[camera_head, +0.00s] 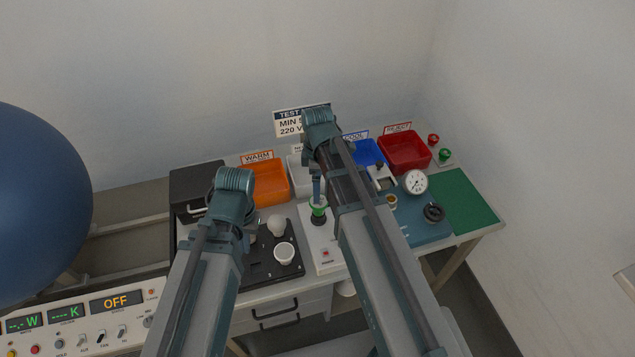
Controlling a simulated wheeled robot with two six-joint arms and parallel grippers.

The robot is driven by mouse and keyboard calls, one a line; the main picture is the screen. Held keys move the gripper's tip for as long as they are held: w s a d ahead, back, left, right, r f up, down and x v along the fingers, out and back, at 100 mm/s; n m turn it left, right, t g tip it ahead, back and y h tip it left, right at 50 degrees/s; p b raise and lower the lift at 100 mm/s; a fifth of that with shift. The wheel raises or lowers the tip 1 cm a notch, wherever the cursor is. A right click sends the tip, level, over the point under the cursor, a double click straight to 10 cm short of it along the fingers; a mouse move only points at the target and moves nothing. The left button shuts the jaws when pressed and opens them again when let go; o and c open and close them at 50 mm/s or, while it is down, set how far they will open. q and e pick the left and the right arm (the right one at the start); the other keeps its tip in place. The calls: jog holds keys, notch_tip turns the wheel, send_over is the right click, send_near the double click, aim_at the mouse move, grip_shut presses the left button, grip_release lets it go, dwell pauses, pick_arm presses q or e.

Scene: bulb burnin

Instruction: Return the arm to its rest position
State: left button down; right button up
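My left arm comes in from the lower left. Its gripper (250,238) points down at the left edge of a black tray (262,272), largely hidden by the wrist, so its fingers are unclear. My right arm reaches farther to the back. Its gripper (317,190) points down just above a green-ringed black socket (318,216) on a white test unit (322,240). Its fingertips are too small to tell open from shut. Two white bulbs (277,226) (284,253) are on the black tray, right of the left gripper.
An orange bin (270,186), a blue bin (368,154) and a red bin (404,153) line the back. A round gauge (414,182) stands near a green mat (462,203). A control panel (80,325) reading OFF is at lower left. A large blue sphere (40,205) fills the left edge.

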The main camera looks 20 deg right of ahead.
pick_arm(q)
notch_tip(320, 180, up, 2)
jog(key=shift+r+p, duration=0.2)
jog(key=shift+p, duration=0.45)
pick_arm(e)
notch_tip(320, 180, up, 2)
jog(key=shift+r, duration=0.15)
pick_arm(q)
jog(key=shift+f, duration=0.1)
jog(key=shift+f+b, duration=2.65)
jog(key=shift+b, duration=0.1)
pick_arm(e)
jog(key=s+a+f+m, duration=0.2)
jog(key=s+a+m, duration=0.3)
jog(key=s, duration=0.2)
jog(key=s+a+f+m+h, duration=0.1)
jog(key=s+a+f+m, duration=0.2)
jog(key=s+a+m, duration=0.2)
jog(key=shift+s+f+m, duration=0.15)
jog(key=shift+s+m, duration=0.15)
jog(key=shift+s, duration=0.95)
